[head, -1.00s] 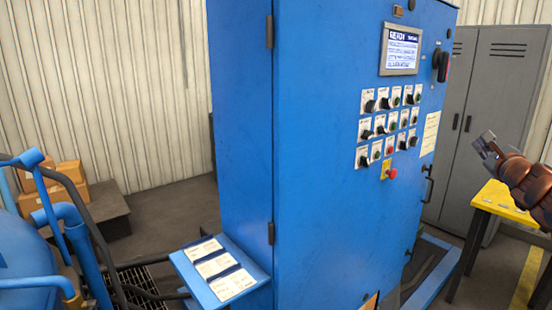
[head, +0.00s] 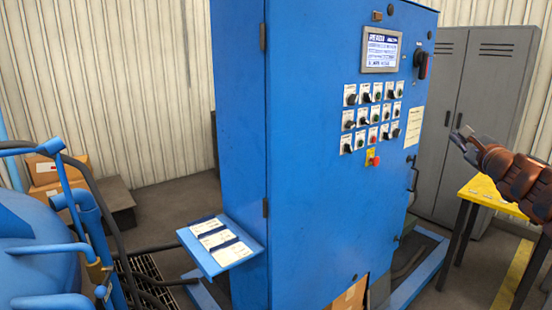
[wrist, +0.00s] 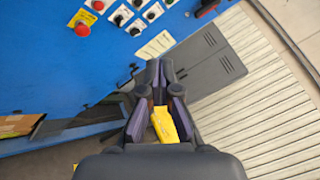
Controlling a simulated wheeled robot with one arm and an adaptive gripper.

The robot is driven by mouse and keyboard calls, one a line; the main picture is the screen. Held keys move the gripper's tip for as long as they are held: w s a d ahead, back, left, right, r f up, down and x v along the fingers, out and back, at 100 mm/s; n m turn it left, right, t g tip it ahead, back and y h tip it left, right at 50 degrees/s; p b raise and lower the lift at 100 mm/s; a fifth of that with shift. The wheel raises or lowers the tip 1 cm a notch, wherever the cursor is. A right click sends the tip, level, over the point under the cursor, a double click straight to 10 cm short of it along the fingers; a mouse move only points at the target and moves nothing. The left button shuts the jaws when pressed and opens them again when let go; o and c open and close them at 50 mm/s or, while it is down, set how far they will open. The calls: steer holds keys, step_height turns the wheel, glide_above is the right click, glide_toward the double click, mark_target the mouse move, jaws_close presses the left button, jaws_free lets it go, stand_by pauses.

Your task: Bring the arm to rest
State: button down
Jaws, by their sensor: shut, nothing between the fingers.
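My gripper (head: 464,138) is at the right side of the head view, to the right of the blue control cabinet (head: 240,150) and apart from it. It is in front of the grey lockers and above the yellow table. In the wrist view my gripper (wrist: 160,70) points away from the camera, with its fingers shut and nothing between them. The cabinet's panel carries a lit screen (head: 382,50), several knobs and a red button (head: 375,161). The red button also shows in the wrist view (wrist: 82,29).
Grey lockers (head: 480,90) stand behind my gripper. A yellow-topped table (head: 483,190) is below my arm. A small shelf with papers (head: 238,254) juts from the cabinet's left. Blue pipes (head: 90,225) and cardboard boxes (head: 45,172) are at the left.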

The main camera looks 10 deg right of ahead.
steer(key=w+a+n+g+y, duration=0.25)
steer(key=a+n+y, duration=0.75)
steer(key=a, duration=1.7)
steer(key=s+a+f+n+g+y, duration=0.1)
steer(key=s+a+f+n+g, duration=0.25)
steer(key=a, duration=0.55)
steer(key=s+a+f+n+g+y, duration=0.1)
steer(key=s+a+f+n+g, duration=0.15)
steer(key=a+f+n, duration=0.4)
steer(key=s+a+f+n+g+h, duration=0.1)
steer(key=s+a+f+n+g, duration=0.15)
steer(key=s+a+f, duration=0.35)
steer(key=s+a+f+n+g+h, duration=0.25)
steer(key=s+f+g, duration=0.2)
steer(key=s, duration=0.45)
steer(key=s+d+f+g+h, duration=0.1)
steer(key=s+d+f, duration=0.2)
steer(key=s, duration=0.3)
steer(key=s+d+f+n+g+h, duration=0.1)
steer(key=s+d+f+g+h, duration=0.1)
steer(key=s, duration=0.4)
steer(key=s+d+f+n+g+h, duration=0.1)
steer(key=s+d+f+h, duration=0.1)
steer(key=s+d+f, duration=0.2)
steer(key=s+f, duration=0.1)
steer(key=s, duration=0.2)
steer(key=shift+f+g, duration=0.35)
steer(key=shift+f, duration=0.05)
